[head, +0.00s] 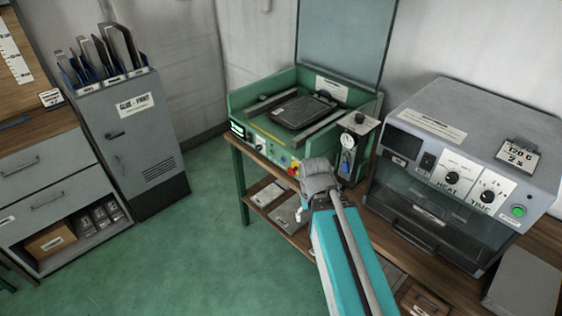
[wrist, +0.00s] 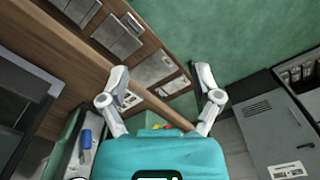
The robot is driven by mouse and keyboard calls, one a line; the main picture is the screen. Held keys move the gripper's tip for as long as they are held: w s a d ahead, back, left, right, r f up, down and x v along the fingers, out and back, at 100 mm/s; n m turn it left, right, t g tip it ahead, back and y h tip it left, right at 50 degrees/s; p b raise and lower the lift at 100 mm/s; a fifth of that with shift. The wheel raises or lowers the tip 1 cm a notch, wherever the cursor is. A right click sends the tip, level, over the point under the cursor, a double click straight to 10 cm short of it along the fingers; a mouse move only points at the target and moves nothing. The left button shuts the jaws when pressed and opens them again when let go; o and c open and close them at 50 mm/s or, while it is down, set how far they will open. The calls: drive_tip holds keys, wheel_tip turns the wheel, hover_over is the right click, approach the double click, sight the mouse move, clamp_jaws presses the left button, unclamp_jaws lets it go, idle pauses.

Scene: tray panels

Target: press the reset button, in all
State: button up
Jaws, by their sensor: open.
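The green tray-panel machine (head: 262,136) stands on a wooden-topped bench. Its front panel carries a lit display (head: 237,129), small yellow and green controls (head: 284,160) and a red button (head: 293,169). Their labels are too small to read, so I cannot tell which is the reset button. My gripper (head: 300,214) is in front of and below the panel's right end, touching no control that I can see. In the wrist view my gripper (wrist: 162,78) has its two fingers wide apart with nothing between them. The red button shows there just beyond the teal gripper body (wrist: 166,127).
A grey oven (head: 440,105) with dials and a green button (head: 519,211) stands right of the machine. A gauge unit (head: 348,150) stands close to my wrist. A lower shelf (head: 262,205) holds flat items. A grey cabinet (head: 130,140) stands left; the green floor between is clear.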

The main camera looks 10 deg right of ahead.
clamp_jaws()
idle(1.4)
